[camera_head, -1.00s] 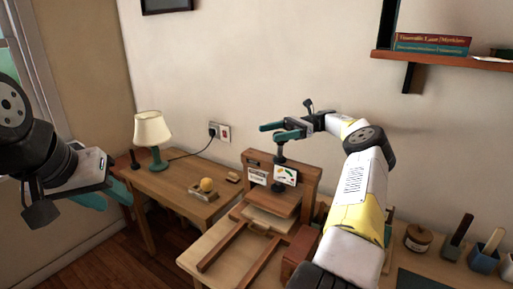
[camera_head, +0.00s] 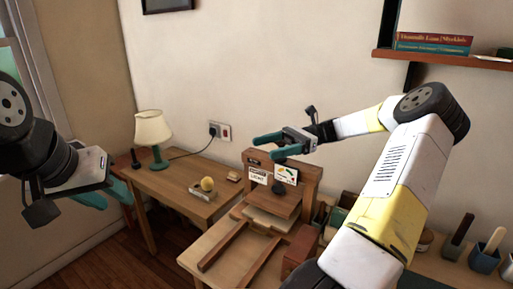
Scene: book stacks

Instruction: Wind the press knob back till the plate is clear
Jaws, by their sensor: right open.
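The wooden press (camera_head: 308,180) stands at the back of the table, with two small labels on its upright frame. A dark round part (camera_head: 278,187), seemingly on the press spindle, shows low in front of the frame. The top of the spindle is hard to make out and may be hidden behind my fingers. A pale plate or board (camera_head: 268,219) lies below.
Wooden rails (camera_head: 223,246) lie before the press. Pots (camera_head: 485,257) stand right. A book shelf (camera_head: 440,58) juts out at upper right.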

